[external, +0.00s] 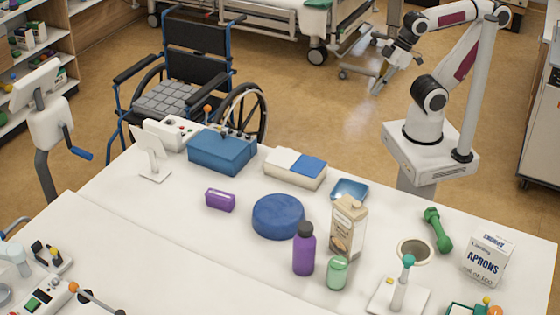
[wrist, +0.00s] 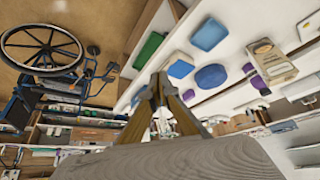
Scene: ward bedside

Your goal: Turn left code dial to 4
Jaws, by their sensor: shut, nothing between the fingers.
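I cannot make out a code dial in either view. A white control box with small coloured knobs or buttons (external: 172,133) stands at the far left of the table, partly behind a blue box (external: 222,153). Its markings are too small to read. My gripper (external: 379,88) is shut and empty, raised beyond the table's far edge, well to the right of that box and touching nothing. In the wrist view the fingers (wrist: 160,82) come together, with the table beyond them.
The white table (external: 140,215) holds a round blue cushion (external: 278,216), a carton (external: 347,228), a purple bottle (external: 304,250), a green dumbbell (external: 437,229) and an aprons box (external: 485,255). A wheelchair (external: 195,75) stands behind it. A panel with a green screen (external: 38,301) is lower left.

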